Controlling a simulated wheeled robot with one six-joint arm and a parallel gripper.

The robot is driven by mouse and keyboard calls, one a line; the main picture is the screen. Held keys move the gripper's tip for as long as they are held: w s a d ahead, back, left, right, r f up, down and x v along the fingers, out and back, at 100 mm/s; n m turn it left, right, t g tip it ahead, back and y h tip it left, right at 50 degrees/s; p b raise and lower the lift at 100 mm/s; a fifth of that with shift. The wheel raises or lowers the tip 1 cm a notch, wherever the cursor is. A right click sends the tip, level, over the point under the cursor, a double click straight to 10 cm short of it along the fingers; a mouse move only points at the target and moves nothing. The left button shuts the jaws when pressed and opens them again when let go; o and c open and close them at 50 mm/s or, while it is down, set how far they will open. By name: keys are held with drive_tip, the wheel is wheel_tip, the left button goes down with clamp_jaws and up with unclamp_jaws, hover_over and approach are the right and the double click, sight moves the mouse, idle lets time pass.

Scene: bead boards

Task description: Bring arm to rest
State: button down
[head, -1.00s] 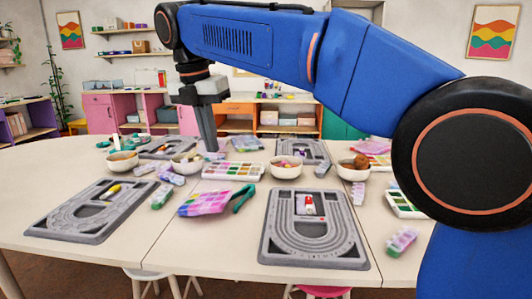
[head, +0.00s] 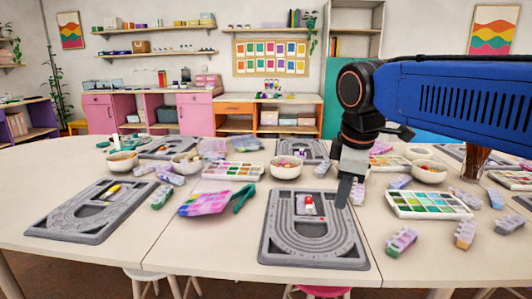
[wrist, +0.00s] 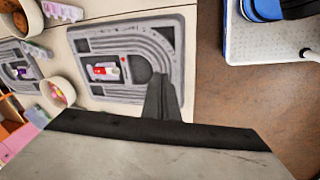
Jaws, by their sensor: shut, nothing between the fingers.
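My gripper (head: 343,192) is at the end of my blue arm, pointing down over the table, at the right edge of a grey bead board (head: 312,230) in the head view. Its fingers are together with nothing between them. In the wrist view the shut fingers (wrist: 161,98) show in front of the same bead board (wrist: 125,58). A small red and white item (wrist: 104,71) lies in the board's middle recess. I cannot tell the exact height of the fingertips above the table.
Another bead board (head: 90,212) lies at the left. Bowls (head: 286,167), a paint-like bead tray (head: 428,205), a purple-pink pack (head: 205,203) with green pliers (head: 243,198) and several small boxes crowd the white table. Shelves and cabinets stand along the back wall.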

drive_tip(key=s+d+f+m+t, duration=0.1)
drive_tip(key=s+d+f+m, duration=0.5)
drive_tip(key=f, duration=0.3)
drive_tip(key=s+d+f+m, duration=0.6)
drive_tip(key=s+f+m, duration=0.2)
drive_tip(key=s+f, duration=0.1)
drive_tip(key=shift+t, duration=0.4)
